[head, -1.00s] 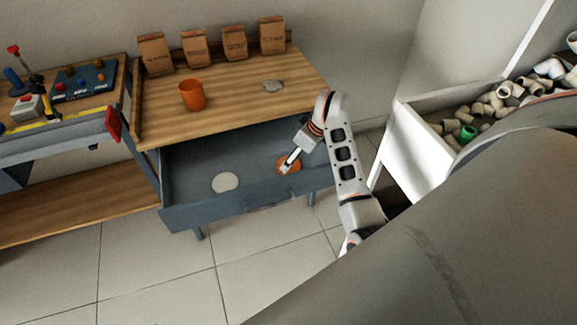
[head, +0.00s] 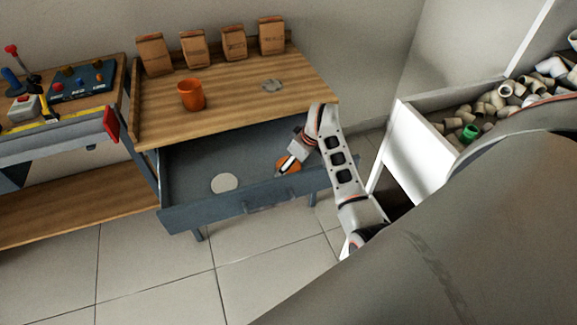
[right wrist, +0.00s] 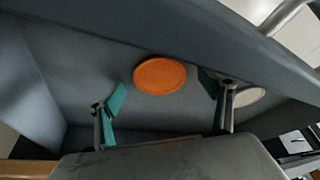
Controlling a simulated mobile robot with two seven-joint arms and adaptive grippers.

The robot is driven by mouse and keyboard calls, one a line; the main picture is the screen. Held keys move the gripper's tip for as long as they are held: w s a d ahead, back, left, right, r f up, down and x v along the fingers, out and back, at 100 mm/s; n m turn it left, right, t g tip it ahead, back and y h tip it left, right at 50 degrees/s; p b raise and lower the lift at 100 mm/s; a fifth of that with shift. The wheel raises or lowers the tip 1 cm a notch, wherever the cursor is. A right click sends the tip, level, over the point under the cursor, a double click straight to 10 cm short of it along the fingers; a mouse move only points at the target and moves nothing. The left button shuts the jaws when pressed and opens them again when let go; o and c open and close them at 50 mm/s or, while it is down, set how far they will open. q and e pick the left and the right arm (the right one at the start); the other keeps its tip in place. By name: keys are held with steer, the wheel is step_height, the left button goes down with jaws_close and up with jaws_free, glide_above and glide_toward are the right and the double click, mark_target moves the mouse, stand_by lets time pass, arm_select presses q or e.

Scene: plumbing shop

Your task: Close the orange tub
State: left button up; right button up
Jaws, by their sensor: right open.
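The orange tub (head: 191,96) stands upright on the wooden bench top, its open rim facing up with no lid on it. An orange disc-shaped lid (head: 289,166) lies in the open grey drawer below, partly hidden by my right gripper (head: 283,168). In the right wrist view the orange lid (right wrist: 160,76) lies flat just beyond and between the two fingertips of my right gripper (right wrist: 163,88). That gripper is open, with nothing between its fingers. My left gripper is not in view.
A white disc (head: 224,183) lies in the drawer (head: 185,217), left of the orange lid; it also shows in the right wrist view (right wrist: 248,97). Several paper bags (head: 194,49) stand along the bench's back. A bin of pipe fittings (head: 405,145) stands right.

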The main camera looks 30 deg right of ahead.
steer(key=c, duration=0.8)
steer(key=shift+c, duration=0.2)
step_height(320, 180, up, 28)
steer(key=p, duration=0.6)
